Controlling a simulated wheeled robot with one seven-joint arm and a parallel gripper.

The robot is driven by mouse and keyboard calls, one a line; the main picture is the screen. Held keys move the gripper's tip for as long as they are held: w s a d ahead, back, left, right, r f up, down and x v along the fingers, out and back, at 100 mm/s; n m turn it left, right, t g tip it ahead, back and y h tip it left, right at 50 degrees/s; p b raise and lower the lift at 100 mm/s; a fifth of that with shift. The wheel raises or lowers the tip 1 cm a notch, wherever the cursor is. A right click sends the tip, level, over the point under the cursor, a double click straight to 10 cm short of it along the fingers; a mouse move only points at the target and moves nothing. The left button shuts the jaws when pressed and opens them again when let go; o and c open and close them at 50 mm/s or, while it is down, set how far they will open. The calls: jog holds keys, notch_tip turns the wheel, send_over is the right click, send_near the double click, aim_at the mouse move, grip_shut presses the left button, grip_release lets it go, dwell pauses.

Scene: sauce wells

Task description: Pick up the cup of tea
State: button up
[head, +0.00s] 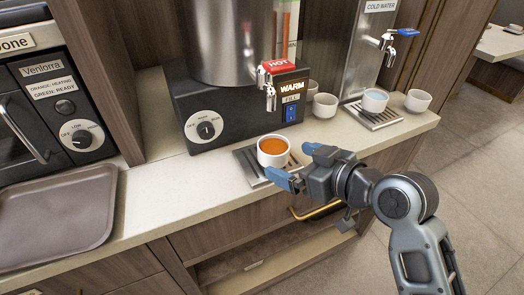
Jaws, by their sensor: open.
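The cup of tea (273,152) is a small white cup filled with orange-brown liquid. It stands upright on a metal drip tray (247,165) below the hot tap of the steel urn. My gripper (295,167) reaches in from the right, its two blue fingers spread apart. One finger is in front of the cup's lower right side and the other is to its right. The gap between the fingers faces the cup. The cup's lower right edge is partly hidden by the near finger, and I cannot tell whether they touch.
The hot tap (270,90) hangs above and behind the cup. Other white cups stand to the right, one (375,100) with bluish water on a second drip tray (372,118). A brown tray (55,218) lies at left. The counter's front edge runs below my gripper.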

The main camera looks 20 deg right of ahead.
aim_at(266, 149)
jog(key=shift+p+x, duration=0.6)
jog(key=shift+x, duration=3.3)
jog(key=shift+w+r, duration=0.1)
jog(key=shift+r, duration=0.1)
jog(key=shift+c, duration=0.5)
jog(key=c, duration=1)
jog(key=shift+c, duration=0.4)
jog(key=shift+r, duration=0.2)
